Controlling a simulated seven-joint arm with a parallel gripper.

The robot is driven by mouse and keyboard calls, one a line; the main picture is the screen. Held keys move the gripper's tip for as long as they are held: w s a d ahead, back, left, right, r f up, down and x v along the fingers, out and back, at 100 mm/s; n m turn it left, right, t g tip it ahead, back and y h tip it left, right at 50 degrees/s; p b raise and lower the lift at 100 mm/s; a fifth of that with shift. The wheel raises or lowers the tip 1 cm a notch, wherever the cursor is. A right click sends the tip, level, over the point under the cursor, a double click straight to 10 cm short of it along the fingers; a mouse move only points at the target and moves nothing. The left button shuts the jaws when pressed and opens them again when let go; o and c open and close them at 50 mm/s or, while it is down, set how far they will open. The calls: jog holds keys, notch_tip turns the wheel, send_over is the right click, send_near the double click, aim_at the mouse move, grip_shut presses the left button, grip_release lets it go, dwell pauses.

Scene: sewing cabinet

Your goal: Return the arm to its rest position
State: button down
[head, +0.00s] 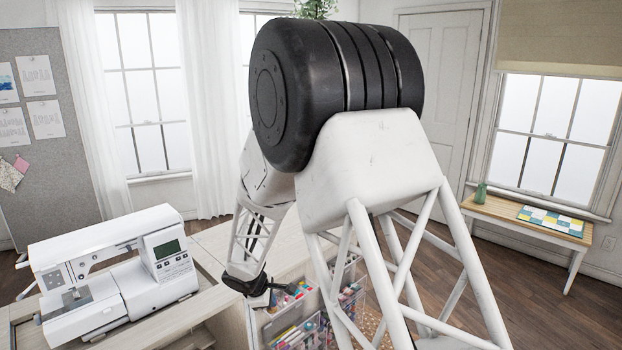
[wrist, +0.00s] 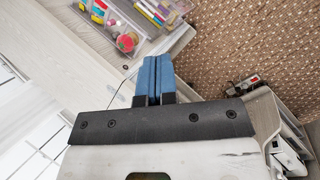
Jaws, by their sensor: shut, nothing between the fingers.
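My gripper shows in the wrist view (wrist: 153,72) as two blue fingers pressed together, with nothing between them. It points out over the edge of a pale wooden surface, with a brown patterned floor covering beyond. In the head view my arm is raised and bent, with its large black joint high in the middle of the picture. The far part of the arm hangs down near the cabinet, and the fingers themselves are hard to make out there.
A white sewing machine (head: 155,262) stands on the cabinet top (head: 213,242) at the left. Clear bins of craft supplies (head: 298,335) are beside the arm's lower end. A small bench (head: 524,223) with a patchwork piece (head: 552,221) and green bottle (head: 480,193) stands under the right window.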

jog(key=s+d+r+m+g, duration=0.1)
jog(key=s+d+r+m, duration=0.4)
jog(key=s+d+r, duration=0.5)
jog(key=s+d+r+m, duration=0.4)
jog(key=s+d+r, duration=0.3)
jog(key=d+r, duration=0.45)
jog(key=s+d+r+m+y, duration=0.1)
jog(key=s+d+r+m, duration=0.1)
jog(key=s, duration=0.6)
jog(key=s+d+r+m+y, duration=0.1)
jog(key=s+d+r+m, duration=0.1)
jog(key=s, duration=0.7)
jog(key=s+d+r+m+y, duration=0.1)
jog(key=s+d+m, duration=0.3)
jog(key=s, duration=0.5)
jog(key=shift+d+r+m+g, duration=0.3)
jog(key=shift+d+r, duration=0.1)
jog(key=shift+d, duration=0.3)
